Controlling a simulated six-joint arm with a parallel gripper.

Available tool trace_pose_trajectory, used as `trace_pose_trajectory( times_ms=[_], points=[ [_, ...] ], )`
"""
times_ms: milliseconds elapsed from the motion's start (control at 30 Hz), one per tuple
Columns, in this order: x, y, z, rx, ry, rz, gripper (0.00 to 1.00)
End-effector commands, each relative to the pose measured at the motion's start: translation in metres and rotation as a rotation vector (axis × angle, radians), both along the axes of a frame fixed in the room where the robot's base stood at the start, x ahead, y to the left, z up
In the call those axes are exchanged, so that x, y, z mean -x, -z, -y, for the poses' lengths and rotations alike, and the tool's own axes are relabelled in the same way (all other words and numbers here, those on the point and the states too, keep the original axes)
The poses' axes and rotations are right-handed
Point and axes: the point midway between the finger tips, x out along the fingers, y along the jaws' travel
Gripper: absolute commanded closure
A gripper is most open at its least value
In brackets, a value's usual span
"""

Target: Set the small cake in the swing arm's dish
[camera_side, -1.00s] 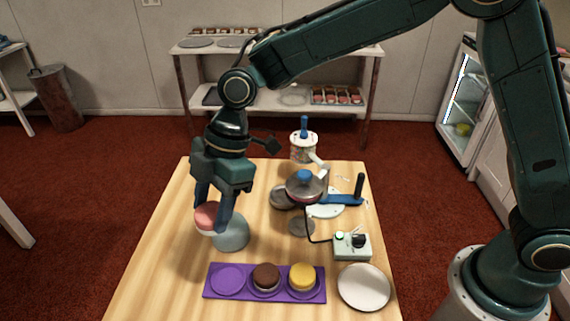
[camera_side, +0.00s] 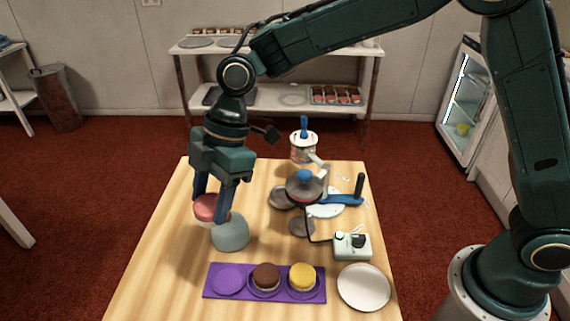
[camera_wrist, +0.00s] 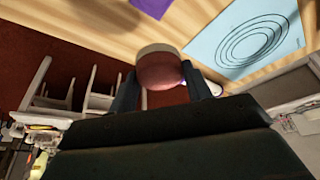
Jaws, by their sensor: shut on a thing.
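The small cake (camera_side: 207,208), pink on top with a pale lower part, is between the fingers of my gripper (camera_side: 211,207) at the left of the table. My gripper is shut on it and holds it beside a pale grey-green dome (camera_side: 230,234). In the wrist view the cake (camera_wrist: 160,70) sits between both fingertips. Right of the gripper stands a device with a blue swing arm (camera_side: 342,199) and black handle, a blue-knobbed metal lid (camera_side: 306,187) and grey round dishes (camera_side: 281,198). I cannot tell for sure which dish belongs to the swing arm.
A purple tray (camera_side: 246,293) at the front holds a chocolate cake (camera_side: 266,276) and a yellow cake (camera_side: 302,277); its left spot is empty. A white plate (camera_side: 364,287), a control box (camera_side: 352,246) and a pot with a blue handle (camera_side: 304,148) stand on the table.

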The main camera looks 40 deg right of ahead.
Motion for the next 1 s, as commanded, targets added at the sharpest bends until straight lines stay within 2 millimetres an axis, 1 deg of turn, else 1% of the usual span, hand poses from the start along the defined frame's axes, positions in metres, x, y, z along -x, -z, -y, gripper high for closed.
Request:
trace_pose_trajectory(
  times_ms=[167,367,567,700,900,1000],
  points=[
    [-0.011,0.007,0.013,0.001,-0.072,-0.002,0.72],
    [-0.032,0.022,0.040,0.001,-0.250,-0.003,0.72],
    [-0.055,0.041,0.079,0.001,-0.508,-0.005,0.72],
    [-0.069,0.055,0.110,0.003,-0.707,-0.006,0.72],
    [-0.083,0.071,0.153,0.005,-0.983,-0.006,0.72],
    [-0.087,0.077,0.170,0.005,-1.089,-0.007,0.72]
  ],
)
